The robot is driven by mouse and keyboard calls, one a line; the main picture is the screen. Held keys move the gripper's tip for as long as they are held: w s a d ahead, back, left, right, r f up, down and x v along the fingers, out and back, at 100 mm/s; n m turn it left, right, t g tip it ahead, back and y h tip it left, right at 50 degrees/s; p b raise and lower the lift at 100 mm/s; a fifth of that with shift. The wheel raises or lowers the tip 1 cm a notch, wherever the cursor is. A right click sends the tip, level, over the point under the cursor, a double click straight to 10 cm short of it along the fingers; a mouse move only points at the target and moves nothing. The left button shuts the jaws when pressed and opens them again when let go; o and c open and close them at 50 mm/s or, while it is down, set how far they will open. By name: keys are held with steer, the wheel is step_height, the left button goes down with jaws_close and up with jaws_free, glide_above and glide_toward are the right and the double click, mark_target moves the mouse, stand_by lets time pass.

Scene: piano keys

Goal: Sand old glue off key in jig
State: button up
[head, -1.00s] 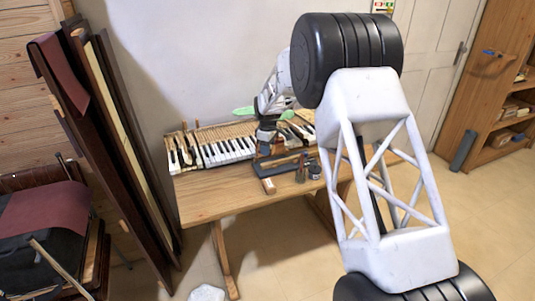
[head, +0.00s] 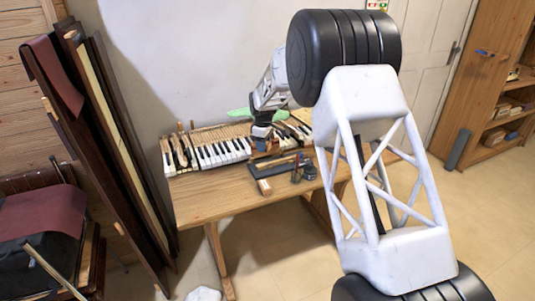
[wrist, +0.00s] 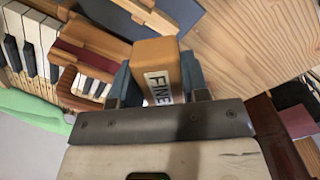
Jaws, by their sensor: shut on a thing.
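My gripper (wrist: 160,82) is shut on an orange-brown sanding block marked "FINE" (wrist: 157,62), with a blue finger on each side of it. In the head view my gripper (head: 262,140) is low over the workbench, right of the piano keys (head: 222,152). The block's underside is hidden, so I cannot tell whether it touches anything. A brown wooden piece with a dark red strip (wrist: 85,57) lies left of the block in the wrist view. I cannot make out the jig or a key in it for sure.
A dark tray (head: 292,163) and small dark jars (head: 309,172) stand on the workbench (head: 215,198) in front of my gripper. A small wooden block (head: 264,187) lies near the front edge. The bench's front left is clear. Tall boards (head: 105,140) lean at the left.

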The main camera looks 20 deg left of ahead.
steer(key=shift+f, duration=0.25)
